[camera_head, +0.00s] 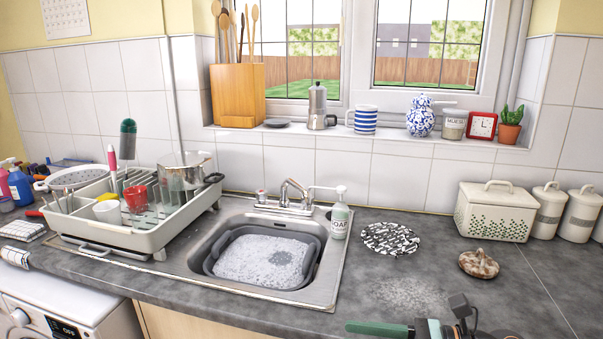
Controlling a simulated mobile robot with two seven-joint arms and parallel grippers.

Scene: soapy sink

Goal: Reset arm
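My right gripper (440,325) shows at the bottom right edge, dark and partly cut off, over the front of the counter. A green bar-like item (378,329) extends left from it. I cannot tell whether the fingers are closed on that item or only beside it. My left gripper is not in view.
The sink holds a grey basin (308,270) of foamy water. A loaded dish rack (140,238) stands left of it. A soap bottle (340,215), a patterned round mat (390,239), a brown lump (478,264) and a white bin (494,211) are on the counter.

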